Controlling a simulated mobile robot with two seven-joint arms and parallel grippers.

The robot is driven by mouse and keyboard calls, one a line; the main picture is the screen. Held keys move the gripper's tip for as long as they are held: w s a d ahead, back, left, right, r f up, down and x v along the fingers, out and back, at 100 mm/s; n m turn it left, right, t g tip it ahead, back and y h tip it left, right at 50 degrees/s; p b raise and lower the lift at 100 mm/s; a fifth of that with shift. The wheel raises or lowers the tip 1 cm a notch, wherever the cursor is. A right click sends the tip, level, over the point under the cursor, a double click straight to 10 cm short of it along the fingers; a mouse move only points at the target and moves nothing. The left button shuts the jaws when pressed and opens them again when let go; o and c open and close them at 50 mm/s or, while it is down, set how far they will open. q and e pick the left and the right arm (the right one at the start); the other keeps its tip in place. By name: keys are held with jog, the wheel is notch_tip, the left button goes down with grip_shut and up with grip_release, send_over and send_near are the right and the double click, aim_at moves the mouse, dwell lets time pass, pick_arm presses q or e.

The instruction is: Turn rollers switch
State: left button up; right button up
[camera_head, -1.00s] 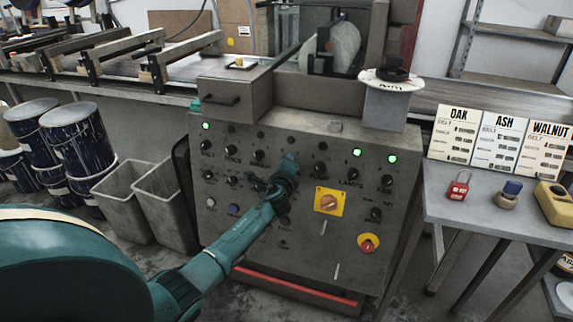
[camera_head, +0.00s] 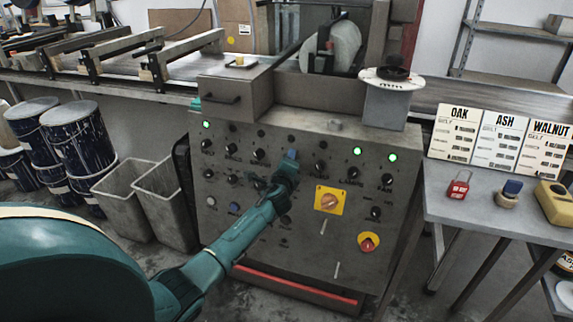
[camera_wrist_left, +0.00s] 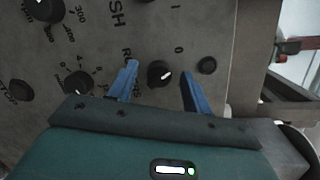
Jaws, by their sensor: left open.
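The rollers switch (camera_wrist_left: 160,74) is a small black knob with a white pointer mark, on the grey control panel (camera_head: 300,262). In the left wrist view it sits between the two blue fingertips of my left gripper (camera_wrist_left: 159,71). The fingers are apart, one on each side of the knob, and I see a gap on both sides. Marks 0 and 1 and a partly covered label beginning "RO" are near it. In the head view my left gripper (camera_head: 284,168) is in front of the panel's middle and hides the knob. My right gripper is not in view.
Other black knobs surround the gripper, such as the lamps knob (camera_head: 353,173). A yellow-plated rotary switch (camera_head: 329,201) and a red emergency stop (camera_head: 368,243) are to the right. Recipe cards (camera_head: 499,138) stand on the side table. Grey bins (camera_head: 165,205) are at left.

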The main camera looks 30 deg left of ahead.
pick_arm(q)
jog(key=shift+s, duration=0.1)
jog(key=p+v, duration=0.2)
jog(key=v, duration=1.1)
